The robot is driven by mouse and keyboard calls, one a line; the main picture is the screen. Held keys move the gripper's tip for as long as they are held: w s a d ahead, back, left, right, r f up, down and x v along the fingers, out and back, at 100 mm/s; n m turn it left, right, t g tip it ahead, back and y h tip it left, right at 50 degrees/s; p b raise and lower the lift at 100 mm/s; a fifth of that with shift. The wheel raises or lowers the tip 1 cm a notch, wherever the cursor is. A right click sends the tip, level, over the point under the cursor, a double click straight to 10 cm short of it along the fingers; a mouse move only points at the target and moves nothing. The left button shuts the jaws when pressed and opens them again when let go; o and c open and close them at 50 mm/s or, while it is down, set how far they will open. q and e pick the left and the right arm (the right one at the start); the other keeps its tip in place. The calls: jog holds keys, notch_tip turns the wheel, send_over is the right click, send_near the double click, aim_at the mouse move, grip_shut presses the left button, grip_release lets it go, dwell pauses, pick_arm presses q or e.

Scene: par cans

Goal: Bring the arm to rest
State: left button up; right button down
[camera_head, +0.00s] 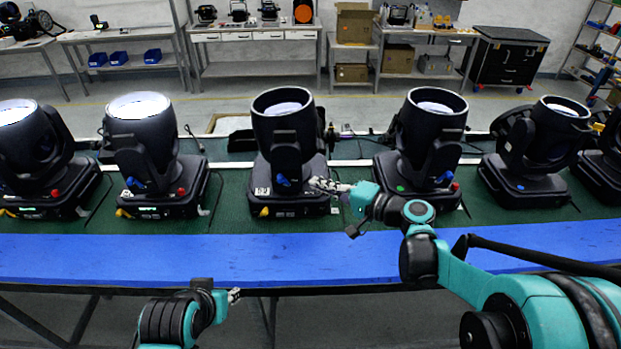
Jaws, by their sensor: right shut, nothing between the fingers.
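My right arm reaches in from the right over the bench. My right gripper (322,185) is shut and empty, beside the front right of the base of the middle par can (284,140). I cannot tell whether it touches the base. My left gripper (234,295) is low at the bottom left, in front of the blue bench edge; its fingers are too small to tell open from shut. The middle par can stands upright, its head pointing up.
More par cans stand in a row: two at left (146,140), others at right (431,130) and (545,140). The blue front strip (180,258) of the bench is clear. Work tables (255,70) and a black cabinet (507,57) stand along the back wall.

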pick_arm(q)
jog(key=shift+d+r, duration=0.2)
jog(key=shift+r, duration=0.2)
pick_arm(e)
jog(key=v, duration=0.5)
jog(key=shift+s, duration=0.35)
